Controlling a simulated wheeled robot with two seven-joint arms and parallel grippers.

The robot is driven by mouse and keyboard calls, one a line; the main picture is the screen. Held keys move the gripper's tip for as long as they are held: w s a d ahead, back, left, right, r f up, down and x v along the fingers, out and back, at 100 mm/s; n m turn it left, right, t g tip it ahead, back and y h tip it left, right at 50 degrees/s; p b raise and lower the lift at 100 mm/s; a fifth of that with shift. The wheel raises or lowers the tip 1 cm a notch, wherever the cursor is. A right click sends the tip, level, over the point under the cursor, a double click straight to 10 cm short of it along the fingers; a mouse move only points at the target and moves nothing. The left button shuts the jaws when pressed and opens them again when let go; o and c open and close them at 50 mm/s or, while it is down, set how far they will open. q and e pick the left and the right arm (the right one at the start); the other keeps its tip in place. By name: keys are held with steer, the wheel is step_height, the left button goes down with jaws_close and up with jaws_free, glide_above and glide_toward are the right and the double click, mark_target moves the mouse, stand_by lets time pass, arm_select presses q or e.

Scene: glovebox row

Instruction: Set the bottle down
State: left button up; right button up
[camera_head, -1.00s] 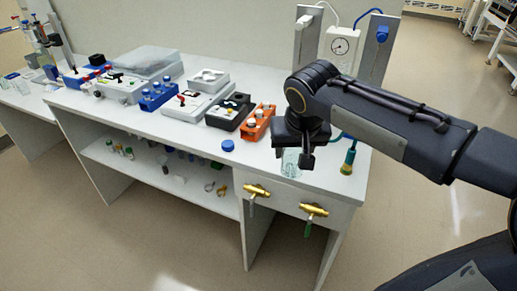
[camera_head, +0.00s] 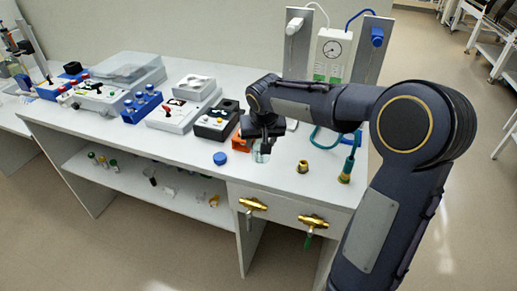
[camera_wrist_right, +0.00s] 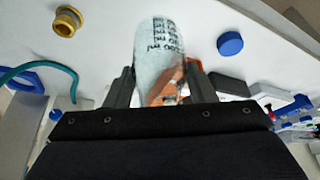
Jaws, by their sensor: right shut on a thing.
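The bottle is clear glass with printed volume marks. In the right wrist view the bottle (camera_wrist_right: 158,45) stands out between the two fingers of my right gripper (camera_wrist_right: 160,88). In the head view my right gripper (camera_head: 262,140) points down over the bench's front part, shut on the bottle (camera_head: 261,155), whose lower part shows beneath the fingers. I cannot tell whether its base touches the bench top (camera_head: 285,175). A blue cap (camera_head: 220,158) lies on the bench left of the bottle. My left gripper is not in view.
A brass fitting (camera_head: 303,166) and a green hose end (camera_head: 346,172) stand right of the bottle. An orange rack (camera_head: 240,143) is close behind it, partly hidden. A black box (camera_head: 215,122) and blue rack (camera_head: 142,105) are further left. Brass valves (camera_head: 313,222) stick out at the front.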

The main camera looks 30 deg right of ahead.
steer(key=shift+w+d+f, duration=0.2)
steer(key=shift+w+f, duration=0.6)
steer(key=shift+f, duration=0.2)
steer(key=shift+w+f, duration=0.15)
steer(key=shift+f, duration=0.8)
steer(key=shift+w+f, duration=0.1)
steer(key=shift+f, duration=0.8)
steer(key=shift+f, duration=0.15)
steer(key=o, duration=1.1)
